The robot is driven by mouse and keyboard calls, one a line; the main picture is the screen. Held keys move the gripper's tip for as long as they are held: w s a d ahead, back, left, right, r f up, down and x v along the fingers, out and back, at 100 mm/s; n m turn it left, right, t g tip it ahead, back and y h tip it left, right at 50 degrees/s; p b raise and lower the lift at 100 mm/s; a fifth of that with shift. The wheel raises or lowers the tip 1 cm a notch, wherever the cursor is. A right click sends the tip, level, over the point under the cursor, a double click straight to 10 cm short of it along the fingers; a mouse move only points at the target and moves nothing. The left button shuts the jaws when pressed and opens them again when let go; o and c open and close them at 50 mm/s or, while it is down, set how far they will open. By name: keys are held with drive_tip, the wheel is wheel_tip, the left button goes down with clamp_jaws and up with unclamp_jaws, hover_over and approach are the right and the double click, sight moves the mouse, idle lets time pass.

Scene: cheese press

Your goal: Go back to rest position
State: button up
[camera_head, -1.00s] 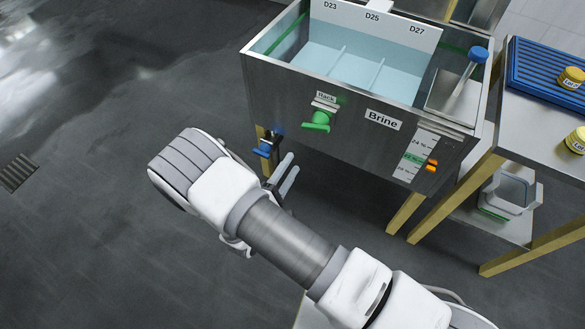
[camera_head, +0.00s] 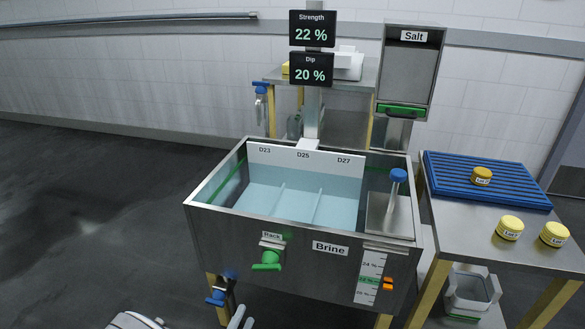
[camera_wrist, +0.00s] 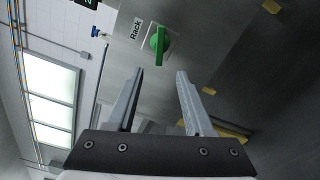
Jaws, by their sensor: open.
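My gripper (camera_wrist: 158,75) is open and empty in the wrist view, its two grey fingers apart. Past the fingertips is the green Rack handle (camera_wrist: 158,42) on the steel tank wall, with a gap between. In the head view only a little of my arm and fingers shows at the bottom edge, below the brine tank (camera_head: 290,262). The green Rack handle (camera_head: 266,260) is on the tank's front, with a blue-handled valve (camera_head: 221,290) lower left of it.
A Salt dispenser (camera_head: 408,70) and displays reading 22 % and 20 % (camera_head: 312,48) stand behind the tank. The floor (camera_head: 70,220) at left is clear.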

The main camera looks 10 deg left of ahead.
drive_tip(key=w+d+r+m+g+h, duration=0.3)
drive_tip(key=d+r+m+g+h, duration=0.1)
drive_tip(key=d+r, duration=0.3)
drive_tip(key=w+d+r+m+g+h, duration=0.2)
drive_tip(key=d+r+m+g+h, duration=0.25)
drive_tip(key=d+r, duration=0.35)
drive_tip(key=s+d+r+m+g+y, duration=0.2)
drive_tip(key=s+d+r+m+g, duration=0.2)
drive_tip(key=d+r, duration=0.25)
drive_tip(key=s+d+r+m+g+y, duration=0.2)
drive_tip(key=s+d+r+m+g, duration=0.25)
drive_tip(key=d, duration=0.35)
drive_tip(key=s+d+r+m+t+y, duration=0.25)
drive_tip(key=s+r+t+y, duration=0.25)
drive_tip(key=s+r+y, duration=0.3)
wheel_tip(320, 180, up, 23)
drive_tip(key=p, duration=2.1)
drive_tip(key=shift+s+a+h+p, duration=0.3)
drive_tip(key=shift+a+h, duration=0.05)
drive_tip(key=shift+r+m, duration=0.1)
drive_tip(key=shift+m, duration=0.15)
